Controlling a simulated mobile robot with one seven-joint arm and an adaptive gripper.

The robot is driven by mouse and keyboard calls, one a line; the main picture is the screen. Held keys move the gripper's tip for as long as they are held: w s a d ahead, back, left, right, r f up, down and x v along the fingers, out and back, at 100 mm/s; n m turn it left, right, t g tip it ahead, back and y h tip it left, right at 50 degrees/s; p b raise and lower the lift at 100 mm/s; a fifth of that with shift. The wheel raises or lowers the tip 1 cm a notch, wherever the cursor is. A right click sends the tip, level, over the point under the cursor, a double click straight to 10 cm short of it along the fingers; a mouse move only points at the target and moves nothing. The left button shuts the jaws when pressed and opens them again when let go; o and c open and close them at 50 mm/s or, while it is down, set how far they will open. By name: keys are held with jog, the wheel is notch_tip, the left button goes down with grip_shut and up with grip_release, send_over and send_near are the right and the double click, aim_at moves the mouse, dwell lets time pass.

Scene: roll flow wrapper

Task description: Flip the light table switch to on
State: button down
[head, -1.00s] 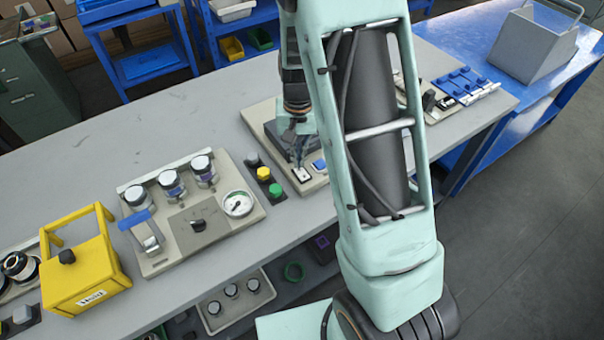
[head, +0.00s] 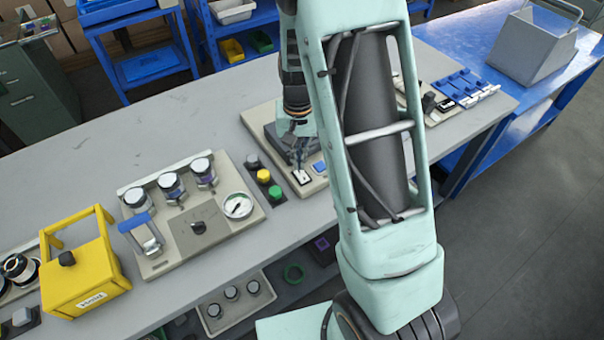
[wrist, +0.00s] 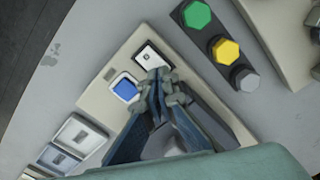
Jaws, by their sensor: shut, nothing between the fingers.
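The light table unit is a beige panel (wrist: 100,96) on the grey bench, partly hidden by my arm in the head view. A white rocker switch with a dark mark (wrist: 150,56) is at one end of the panel; it also shows in the head view (head: 301,177). A blue square button (wrist: 125,88) sits beside it. My gripper (wrist: 162,76) is shut and empty, its tips right at the edge of the white switch; I cannot tell whether they touch it. In the head view my gripper (head: 299,166) is just above the switch.
Green (wrist: 197,14), yellow (wrist: 226,50) and grey (wrist: 247,81) buttons stand close by. A panel with a gauge (head: 237,205) and a yellow box (head: 85,275) are to the left on the bench. White square switches (wrist: 77,135) lie farther along.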

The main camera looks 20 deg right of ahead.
jog(key=shift+f+b, duration=0.85)
jog(key=shift+f, duration=0.3)
dwell(0.6)
jog(key=shift+r, duration=0.1)
jog(key=shift+r+p, duration=2.65)
jog(key=shift+r, duration=0.85)
jog(key=shift+w, duration=0.1)
